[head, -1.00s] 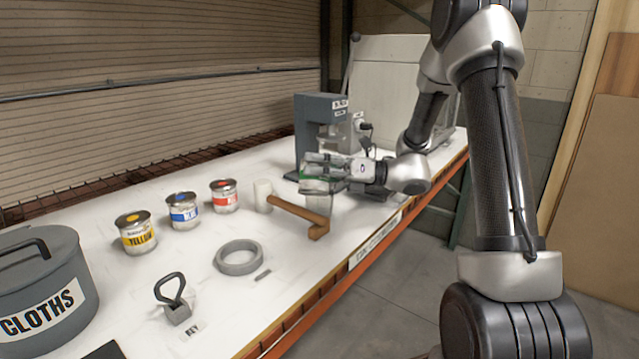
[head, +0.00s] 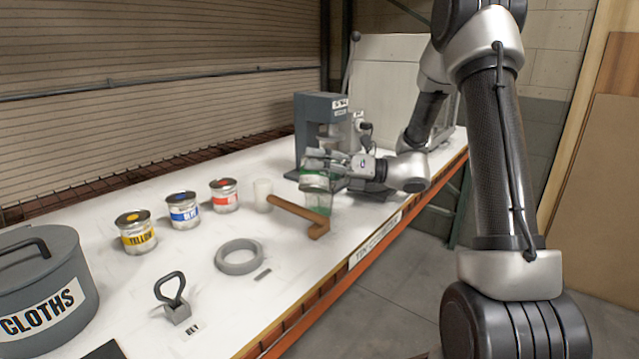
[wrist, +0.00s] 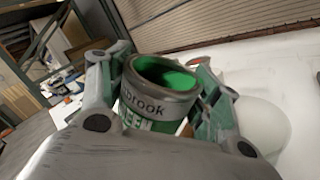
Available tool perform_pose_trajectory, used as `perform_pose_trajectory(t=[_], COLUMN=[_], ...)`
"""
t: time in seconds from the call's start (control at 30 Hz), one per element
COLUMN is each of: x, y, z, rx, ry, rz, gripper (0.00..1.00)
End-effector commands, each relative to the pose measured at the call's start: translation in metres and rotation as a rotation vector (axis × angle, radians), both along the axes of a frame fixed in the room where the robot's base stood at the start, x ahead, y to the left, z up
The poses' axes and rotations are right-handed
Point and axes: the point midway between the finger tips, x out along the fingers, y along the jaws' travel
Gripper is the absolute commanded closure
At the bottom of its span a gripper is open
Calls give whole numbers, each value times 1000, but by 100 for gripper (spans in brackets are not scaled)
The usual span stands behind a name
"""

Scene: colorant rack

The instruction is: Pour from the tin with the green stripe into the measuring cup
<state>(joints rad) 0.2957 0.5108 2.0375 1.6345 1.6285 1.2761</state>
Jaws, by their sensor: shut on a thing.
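My gripper (head: 318,164) is shut on the tin with the green stripe (head: 315,181), toward the back right of the bench. In the wrist view the tin (wrist: 160,100) sits between my fingers (wrist: 155,95), open at the top, with green inside and only part of its label showing. It looks close to upright in the head view. A see-through vessel that looks like the measuring cup (head: 320,205) shows just below the tin, tinged green. The tin and fingers partly hide its upper part, and I cannot tell whether they touch.
Yellow (head: 136,232), blue (head: 183,211) and red (head: 224,195) tins stand to the left. A grey machine (head: 318,125) stands behind my gripper. A grey ring (head: 239,257) lies in front.

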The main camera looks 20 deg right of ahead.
Motion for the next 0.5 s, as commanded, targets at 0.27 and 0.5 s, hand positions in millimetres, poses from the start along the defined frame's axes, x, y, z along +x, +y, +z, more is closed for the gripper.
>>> perform_pose_trajectory(t=[0.27,0.5], x=[1,2], y=[0,-1], z=[1,2], rx=[10,18], ry=[21,40], rz=[-1,0], gripper=[68,68])
